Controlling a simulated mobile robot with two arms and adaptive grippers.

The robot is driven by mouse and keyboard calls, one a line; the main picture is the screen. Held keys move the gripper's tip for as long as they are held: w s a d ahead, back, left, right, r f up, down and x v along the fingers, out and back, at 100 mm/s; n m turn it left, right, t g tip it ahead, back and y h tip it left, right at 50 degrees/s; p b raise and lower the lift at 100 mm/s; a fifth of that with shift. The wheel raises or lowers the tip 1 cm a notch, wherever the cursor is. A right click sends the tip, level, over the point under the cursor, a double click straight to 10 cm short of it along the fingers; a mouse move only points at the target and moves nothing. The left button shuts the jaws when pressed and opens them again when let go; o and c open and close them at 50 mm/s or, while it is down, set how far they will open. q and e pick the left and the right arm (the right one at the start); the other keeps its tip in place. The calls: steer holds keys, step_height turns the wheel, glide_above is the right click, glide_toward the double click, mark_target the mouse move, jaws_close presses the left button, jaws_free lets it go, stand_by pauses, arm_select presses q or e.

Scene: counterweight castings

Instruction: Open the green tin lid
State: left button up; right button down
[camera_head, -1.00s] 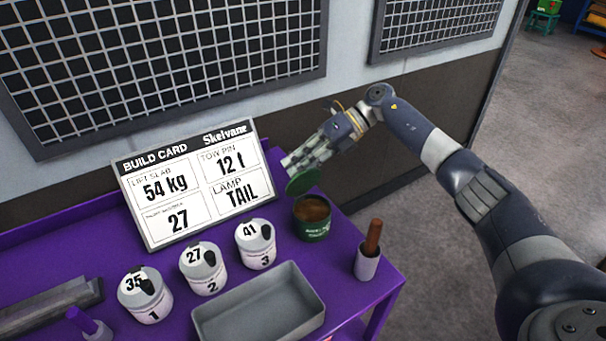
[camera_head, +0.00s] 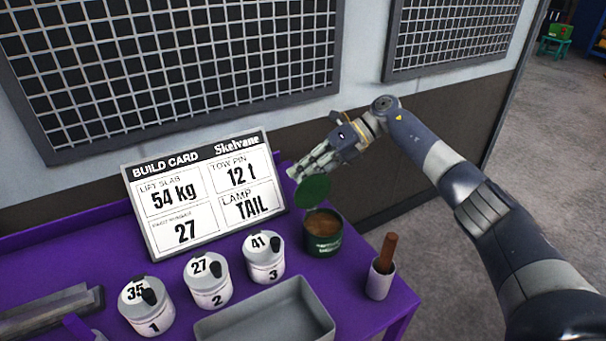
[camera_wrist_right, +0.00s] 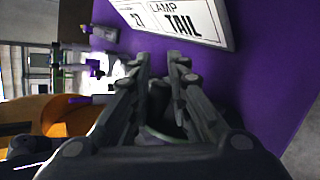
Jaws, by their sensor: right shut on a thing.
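The green tin (camera_head: 323,245) stands on the purple table near its right back part. It is open at the top and shows brown contents. Its green lid (camera_head: 314,191) is tilted up steeply above the tin's back rim, its round face towards me. Whether the lid's lower edge still touches the rim I cannot tell. My right gripper (camera_head: 298,173) is at the lid's upper left edge, shut on it. In the right wrist view the fingers (camera_wrist_right: 166,75) run forward, and a thin green edge shows dimly between them. My left gripper is not in view.
Three white numbered canisters (camera_head: 208,280) stand left of the tin, with a grey tray (camera_head: 270,318) in front. A cup with a brown handle (camera_head: 380,278) stands right of the tin. A build card (camera_head: 205,195) leans behind, close to my right gripper.

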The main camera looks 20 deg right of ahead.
steer(key=c, duration=1.8)
jaws_free()
steer(key=shift+w+d+r, duration=0.25)
steer(key=shift+w+r, duration=0.05)
steer(key=o, duration=0.3)
steer(key=shift+d+f, duration=0.1)
steer(key=shift+f, duration=0.15)
steer(key=shift+s+d+r, duration=0.1)
steer(key=shift+d+r, duration=0.15)
steer(key=v, duration=1.1)
steer(key=shift+d, duration=0.25)
steer(key=shift+r, duration=0.1)
